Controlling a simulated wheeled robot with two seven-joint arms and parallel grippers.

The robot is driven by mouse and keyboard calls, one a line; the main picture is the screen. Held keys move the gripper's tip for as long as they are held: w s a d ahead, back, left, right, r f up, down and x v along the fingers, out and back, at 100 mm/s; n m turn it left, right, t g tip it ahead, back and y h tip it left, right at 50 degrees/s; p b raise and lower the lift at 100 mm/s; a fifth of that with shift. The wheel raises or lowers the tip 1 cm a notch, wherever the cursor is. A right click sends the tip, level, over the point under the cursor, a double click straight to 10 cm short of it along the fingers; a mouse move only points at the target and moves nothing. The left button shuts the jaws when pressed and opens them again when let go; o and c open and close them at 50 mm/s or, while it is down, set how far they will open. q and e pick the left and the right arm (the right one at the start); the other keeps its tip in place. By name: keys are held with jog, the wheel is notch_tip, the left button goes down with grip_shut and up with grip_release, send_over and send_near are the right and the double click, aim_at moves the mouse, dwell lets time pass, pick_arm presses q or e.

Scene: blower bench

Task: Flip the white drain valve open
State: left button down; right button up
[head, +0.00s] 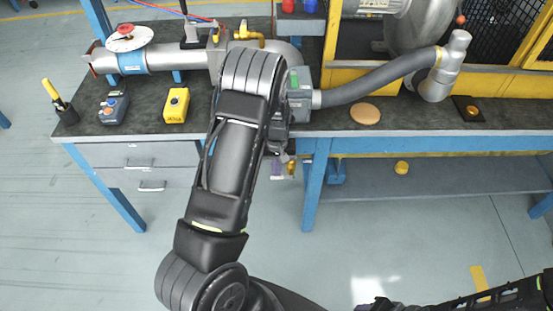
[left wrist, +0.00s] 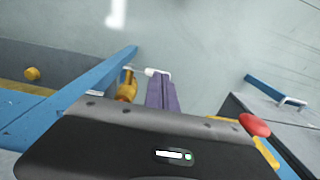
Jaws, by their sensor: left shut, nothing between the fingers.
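The drain valve shows in the left wrist view as a brass-yellow body (left wrist: 127,88) with a white lever (left wrist: 152,71) sticking out sideways to the right. In the head view its brass part (head: 291,169) is small, below the bench's front edge. My left gripper (left wrist: 164,76) has purple fingers, shut with nothing between them. The fingertips are at the free end of the white lever; I cannot tell whether they touch. In the head view my left arm hides most of that gripper. Only a dark, purplish bit of my right gripper (head: 372,305) shows at the bottom edge.
The blue bench leg (head: 316,185) stands close beside the valve. Drawers (head: 140,165) are to the left. A red knob (left wrist: 254,125) is near the gripper in the left wrist view. A lower shelf (head: 450,177) holds a yellow piece (head: 402,167). The floor in front is open.

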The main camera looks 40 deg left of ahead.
pick_arm(q)
jog(key=shift+f, duration=0.45)
